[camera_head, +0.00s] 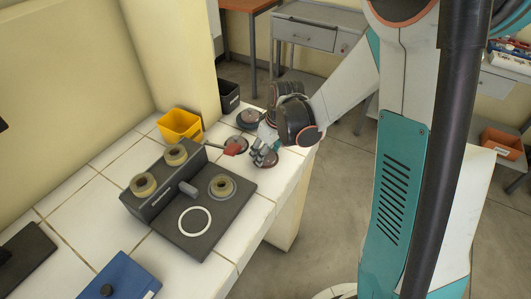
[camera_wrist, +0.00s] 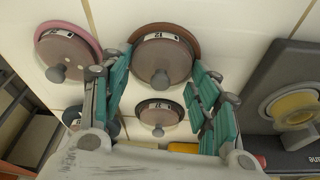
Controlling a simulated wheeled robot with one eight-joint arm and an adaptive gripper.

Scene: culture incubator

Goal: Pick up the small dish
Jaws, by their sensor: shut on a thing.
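My gripper (camera_head: 264,153) points down at the tiled counter, and its teal fingers (camera_wrist: 162,63) also show in the wrist view. They are shut on a round lidded dish with a brown-red rim (camera_wrist: 178,45) and a grey knob; this dish also shows in the head view (camera_head: 266,161). I cannot tell whether it is clear of the counter. A smaller dark-rimmed lidded dish (camera_wrist: 172,117) sits nearer the palm in the wrist view. A pink-rimmed dish (camera_wrist: 70,48) lies to the left, outside the fingers.
A dark device (camera_head: 208,222) with ring-shaped parts stands on the white tiled counter (camera_head: 110,205). A yellow bin (camera_head: 180,125) and a black bin (camera_head: 229,96) stand further back. A red-tipped tool (camera_head: 234,147) lies close to my gripper. A blue case (camera_head: 118,277) is at the front.

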